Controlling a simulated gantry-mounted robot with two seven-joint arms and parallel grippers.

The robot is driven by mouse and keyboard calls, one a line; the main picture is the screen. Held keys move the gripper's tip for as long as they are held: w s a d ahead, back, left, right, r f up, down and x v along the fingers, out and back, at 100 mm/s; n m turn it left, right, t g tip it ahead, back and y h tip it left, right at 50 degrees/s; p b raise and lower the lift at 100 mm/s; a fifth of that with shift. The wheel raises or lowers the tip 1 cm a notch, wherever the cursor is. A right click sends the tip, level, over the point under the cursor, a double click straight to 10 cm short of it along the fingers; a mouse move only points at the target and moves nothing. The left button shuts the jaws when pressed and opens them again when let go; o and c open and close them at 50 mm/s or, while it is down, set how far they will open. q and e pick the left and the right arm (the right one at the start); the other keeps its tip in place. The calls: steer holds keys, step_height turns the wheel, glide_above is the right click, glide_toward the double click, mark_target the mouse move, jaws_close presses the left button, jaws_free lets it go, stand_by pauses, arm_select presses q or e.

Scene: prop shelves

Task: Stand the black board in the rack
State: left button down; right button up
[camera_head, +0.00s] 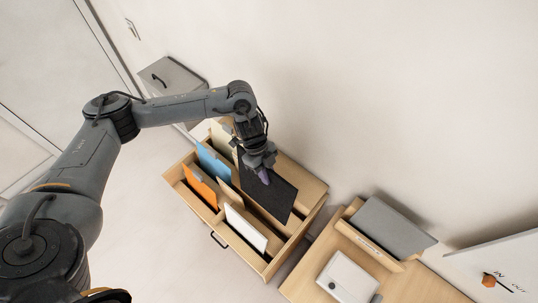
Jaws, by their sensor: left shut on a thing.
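The black board (270,199) is a flat dark panel over the right part of the wooden rack (314,188). My left gripper (263,172) comes down from above and is shut on the board's upper part; a small purple patch shows at its fingers. The board looks tilted, and I cannot tell whether its lower edge touches the rack. The gripper hides part of the board's upper edge. The rack holds an orange panel (199,187), a blue panel (214,166) and a white panel (246,228) standing in slots. My right gripper is not in view.
To the right, a wooden table (405,287) carries a grey panel (390,228) leaning on a wooden holder and a white box (347,277). A grey box with a black handle (172,77) stands behind the arm. A white board (505,262) is at the far right.

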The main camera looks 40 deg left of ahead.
mark_target(265, 188)
arm_select(q)
steer(key=shift+s+f, duration=0.3)
steer(key=shift+s, duration=0.05)
steer(key=shift+s+f, duration=0.2)
steer(key=shift+f, duration=0.4)
steer(key=shift+f+b, duration=0.75)
steer(key=shift+f, duration=0.2)
step_height(265, 188, down, 5)
steer(key=b, duration=0.4)
steer(key=shift+b, duration=0.35)
steer(key=shift+f+b, duration=1.3)
steer(key=shift+f, duration=1)
steer(key=shift+f+b, duration=1.6)
steer(key=shift+f, duration=0.95)
step_height(265, 188, down, 8)
steer(key=b, duration=0.5)
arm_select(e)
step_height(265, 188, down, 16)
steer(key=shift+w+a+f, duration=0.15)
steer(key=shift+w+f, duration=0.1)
arm_select(q)
steer(key=shift+r, duration=0.1)
